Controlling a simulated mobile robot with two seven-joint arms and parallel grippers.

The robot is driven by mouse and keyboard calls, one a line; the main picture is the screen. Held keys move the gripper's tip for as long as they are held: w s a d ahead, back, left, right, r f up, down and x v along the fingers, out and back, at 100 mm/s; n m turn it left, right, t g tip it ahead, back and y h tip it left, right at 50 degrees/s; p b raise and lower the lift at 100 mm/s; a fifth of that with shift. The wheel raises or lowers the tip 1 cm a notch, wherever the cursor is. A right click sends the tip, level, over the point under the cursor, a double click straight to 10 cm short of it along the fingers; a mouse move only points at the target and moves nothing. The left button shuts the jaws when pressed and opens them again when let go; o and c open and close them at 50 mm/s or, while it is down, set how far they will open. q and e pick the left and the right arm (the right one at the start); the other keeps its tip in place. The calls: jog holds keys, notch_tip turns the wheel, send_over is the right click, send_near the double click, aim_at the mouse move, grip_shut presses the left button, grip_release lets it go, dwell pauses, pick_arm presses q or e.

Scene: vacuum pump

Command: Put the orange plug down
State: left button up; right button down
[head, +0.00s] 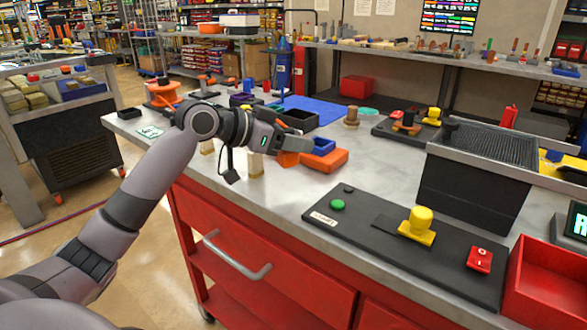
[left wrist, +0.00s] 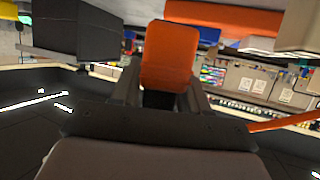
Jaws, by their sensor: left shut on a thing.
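My left gripper (head: 291,146) is shut on the orange plug (head: 287,159) and holds it near the back-left part of the workbench (head: 275,205). In the left wrist view the orange plug (left wrist: 168,57) sits between the two fingers (left wrist: 160,92). The gripper hides part of the plug in the head view. Whether the plug touches the bench I cannot tell. My right gripper is not in view.
A black board (head: 375,257) with a green button (head: 337,204), a yellow knob (head: 420,219) and a red switch (head: 480,259) lies at the front. A dark bin (head: 470,195) and a red bin (head: 545,290) stand at the right. Bare bench lies between board and tray.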

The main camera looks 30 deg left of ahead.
aim_at(294, 164)
pick_arm(q)
notch_tip(294, 164, down, 2)
jog(key=shift+f, duration=0.1)
jog(key=shift+f+b, duration=0.3)
jog(key=shift+f, duration=1.35)
jog(key=shift+f, duration=0.15)
jog(key=o, duration=1.1)
jog(key=b+v, duration=0.1)
jog(key=v, duration=1.1)
jog(key=shift+a, duration=0.1)
